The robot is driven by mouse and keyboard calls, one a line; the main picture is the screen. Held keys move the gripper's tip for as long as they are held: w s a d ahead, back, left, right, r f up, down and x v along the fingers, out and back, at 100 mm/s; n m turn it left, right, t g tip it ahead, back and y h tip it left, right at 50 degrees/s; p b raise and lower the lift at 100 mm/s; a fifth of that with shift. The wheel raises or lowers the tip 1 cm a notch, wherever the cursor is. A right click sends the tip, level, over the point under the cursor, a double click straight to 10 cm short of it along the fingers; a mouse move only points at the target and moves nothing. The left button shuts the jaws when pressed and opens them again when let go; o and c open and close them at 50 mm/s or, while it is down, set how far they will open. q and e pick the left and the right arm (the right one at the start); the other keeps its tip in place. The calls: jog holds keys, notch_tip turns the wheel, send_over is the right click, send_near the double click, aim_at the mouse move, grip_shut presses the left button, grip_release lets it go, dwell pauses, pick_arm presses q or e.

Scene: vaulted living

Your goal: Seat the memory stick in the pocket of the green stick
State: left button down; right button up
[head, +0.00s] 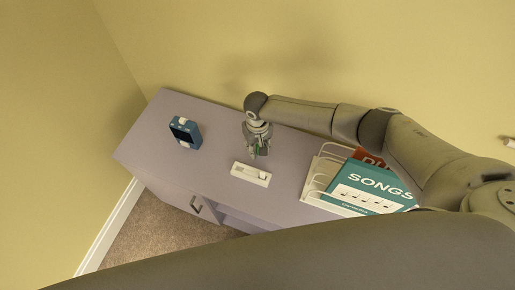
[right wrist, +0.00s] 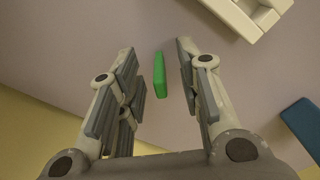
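A small green stick (right wrist: 160,75) stands out between the two fingers of my right gripper (right wrist: 160,62) in the right wrist view, with a gap on both sides. My right gripper (head: 260,152) is open, low over the cabinet top, and partly hides the green stick in the head view. A white block (head: 250,174) with a recess in its top lies just in front of the gripper; its corner shows at the upper right of the right wrist view (right wrist: 243,14). I cannot tell how the recess is divided. My left gripper is not in view.
The cabinet top (head: 215,165) bears a blue device (head: 184,132) at the left, whose edge also shows in the right wrist view (right wrist: 303,124). A white wire rack (head: 318,178) with a teal songbook (head: 365,188) stands at the right. The wall is close behind.

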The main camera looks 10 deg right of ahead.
jog(key=shift+c, duration=0.3)
grip_shut()
jog(key=shift+r, duration=0.2)
